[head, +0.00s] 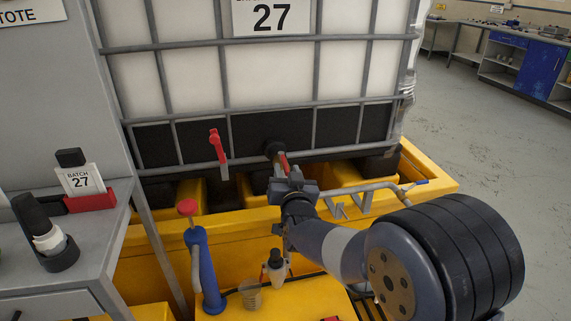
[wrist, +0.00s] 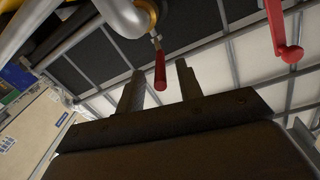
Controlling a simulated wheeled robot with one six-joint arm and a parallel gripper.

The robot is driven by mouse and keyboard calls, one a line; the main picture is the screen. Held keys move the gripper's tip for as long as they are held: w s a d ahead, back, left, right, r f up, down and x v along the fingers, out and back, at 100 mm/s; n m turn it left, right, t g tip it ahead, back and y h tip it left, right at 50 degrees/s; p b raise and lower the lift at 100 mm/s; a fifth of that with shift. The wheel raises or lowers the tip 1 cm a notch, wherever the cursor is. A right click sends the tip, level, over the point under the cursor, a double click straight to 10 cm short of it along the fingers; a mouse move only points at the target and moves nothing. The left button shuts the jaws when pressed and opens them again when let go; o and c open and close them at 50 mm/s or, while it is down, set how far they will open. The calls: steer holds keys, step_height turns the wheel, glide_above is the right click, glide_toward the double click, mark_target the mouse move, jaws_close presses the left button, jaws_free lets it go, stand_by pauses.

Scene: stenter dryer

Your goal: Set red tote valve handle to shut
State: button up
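The red tote valve handle (wrist: 160,72) shows in the wrist view as a short red lever hanging from a metal valve body (wrist: 130,15). In the head view a small part of the red handle (head: 284,164) shows below the tote's black outlet, just above my gripper. My gripper (wrist: 160,67) is open, its two fingers standing apart. In the wrist view the handle appears in the gap between the fingertips; I cannot tell whether it is between them or beyond them. No contact shows. In the head view my wrist hides the fingers and most of the valve.
A second red lever (head: 217,146) hangs on the cage left of the valve; it also shows in the wrist view (wrist: 281,35). The caged white tote (head: 265,75) stands on a yellow bund (head: 415,185). A grey pipe (head: 370,188) runs right of my gripper. A blue-handled tool (head: 205,270) stands lower left.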

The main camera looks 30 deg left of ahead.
mark_target(283, 157)
steer(key=shift+x, duration=1.9)
jaws_close()
